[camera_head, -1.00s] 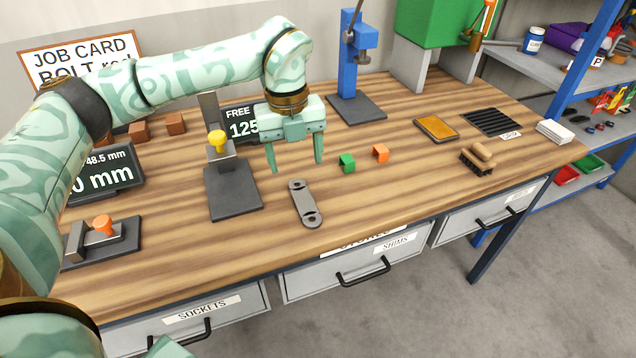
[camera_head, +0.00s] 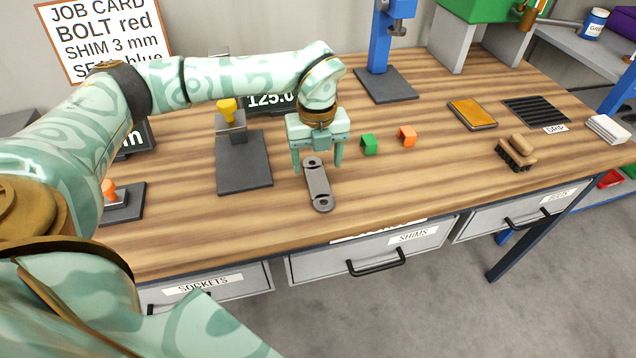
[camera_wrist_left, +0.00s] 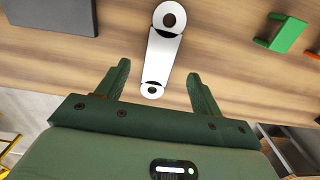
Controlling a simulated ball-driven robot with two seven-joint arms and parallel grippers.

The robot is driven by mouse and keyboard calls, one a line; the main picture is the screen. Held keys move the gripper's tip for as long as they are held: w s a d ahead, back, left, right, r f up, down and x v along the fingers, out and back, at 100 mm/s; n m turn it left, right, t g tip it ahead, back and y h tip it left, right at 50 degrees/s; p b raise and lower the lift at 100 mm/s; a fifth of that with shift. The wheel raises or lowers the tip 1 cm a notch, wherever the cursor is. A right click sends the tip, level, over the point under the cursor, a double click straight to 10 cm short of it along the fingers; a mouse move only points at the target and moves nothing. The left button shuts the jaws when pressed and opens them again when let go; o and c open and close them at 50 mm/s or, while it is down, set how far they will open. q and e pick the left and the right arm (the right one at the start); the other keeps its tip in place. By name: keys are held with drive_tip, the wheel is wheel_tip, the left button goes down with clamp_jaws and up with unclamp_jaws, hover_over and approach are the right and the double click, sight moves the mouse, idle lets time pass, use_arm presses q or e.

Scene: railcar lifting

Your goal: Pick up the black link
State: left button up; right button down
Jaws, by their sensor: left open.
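The link (camera_head: 319,188) is a flat dark grey bar with a round hole at each end. It lies on the wooden bench top in the head view. In the left wrist view the link (camera_wrist_left: 162,57) looks pale, with dark holes. My left gripper (camera_head: 318,168) is open and empty, its fingers pointing down over the link's far end. In the wrist view the fingers (camera_wrist_left: 158,72) stand apart, one on each side of the link's line. Whether they are at the link's height I cannot tell. My right gripper is not in view.
A dark stand with a yellow knob (camera_head: 228,110) is left of the link. A brush (camera_head: 516,152) and amber tray (camera_head: 472,114) are further right. Bench in front is clear.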

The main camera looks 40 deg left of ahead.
sight(318, 181)
use_arm(q)
wheel_tip(318, 181, down, 4)
drive_tip(key=shift+s+d+f+b, duration=0.15)
drive_tip(key=shift+f+b, duration=0.1)
drive_tip(key=shift+b, duration=0.3)
drive_tip(key=shift+r, duration=0.1)
drive_tip(key=c, duration=1.4)
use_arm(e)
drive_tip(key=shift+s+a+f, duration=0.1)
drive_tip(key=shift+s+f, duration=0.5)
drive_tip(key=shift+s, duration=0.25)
